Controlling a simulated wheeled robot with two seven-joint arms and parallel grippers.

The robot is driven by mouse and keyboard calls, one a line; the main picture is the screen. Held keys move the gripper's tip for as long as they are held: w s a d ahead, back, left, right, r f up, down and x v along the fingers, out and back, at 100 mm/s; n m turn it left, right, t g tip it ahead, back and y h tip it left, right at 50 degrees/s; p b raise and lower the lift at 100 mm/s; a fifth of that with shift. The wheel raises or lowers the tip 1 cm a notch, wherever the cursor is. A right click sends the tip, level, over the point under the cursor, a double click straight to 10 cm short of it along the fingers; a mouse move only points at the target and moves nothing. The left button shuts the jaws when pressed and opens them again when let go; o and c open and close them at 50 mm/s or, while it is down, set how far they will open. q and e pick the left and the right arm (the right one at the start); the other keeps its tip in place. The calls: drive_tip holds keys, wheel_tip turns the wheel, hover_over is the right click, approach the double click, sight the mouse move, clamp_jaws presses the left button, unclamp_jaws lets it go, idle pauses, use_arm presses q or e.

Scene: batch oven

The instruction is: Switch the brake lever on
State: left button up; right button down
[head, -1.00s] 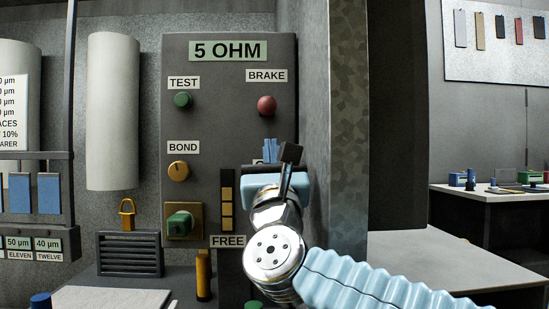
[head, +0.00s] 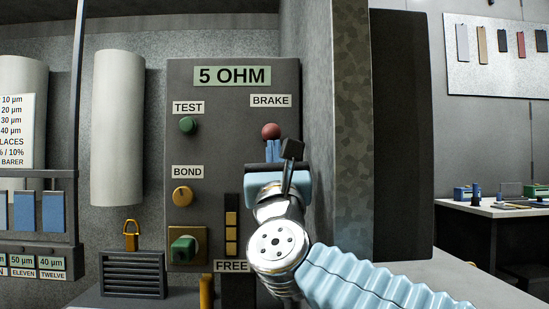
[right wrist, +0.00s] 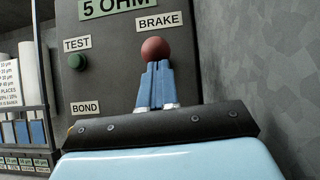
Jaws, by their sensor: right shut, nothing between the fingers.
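The brake lever shows as a red ball knob (head: 270,131) under the BRAKE label on the dark grey panel (head: 215,140). Its shaft is not visible. The knob also shows in the right wrist view (right wrist: 153,49). My right gripper (head: 273,147) has its blue fingers shut together with nothing between them. The fingertips are just below the knob in the head view, and in the right wrist view (right wrist: 157,66) they overlap its lower edge. I cannot tell whether they touch it. My left gripper is not in view.
A patterned grey pillar (head: 352,130) stands close to the right. A grey counter (head: 400,285) lies at lower right.

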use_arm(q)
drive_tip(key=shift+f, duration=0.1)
use_arm(e)
drive_tip(key=shift+s+r, duration=0.1)
drive_tip(key=shift+r, duration=0.15)
drive_tip(key=shift+s+r, duration=0.2)
drive_tip(key=shift+r, duration=0.7)
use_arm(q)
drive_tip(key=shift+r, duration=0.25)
use_arm(e)
drive_tip(key=shift+r, duration=1.75)
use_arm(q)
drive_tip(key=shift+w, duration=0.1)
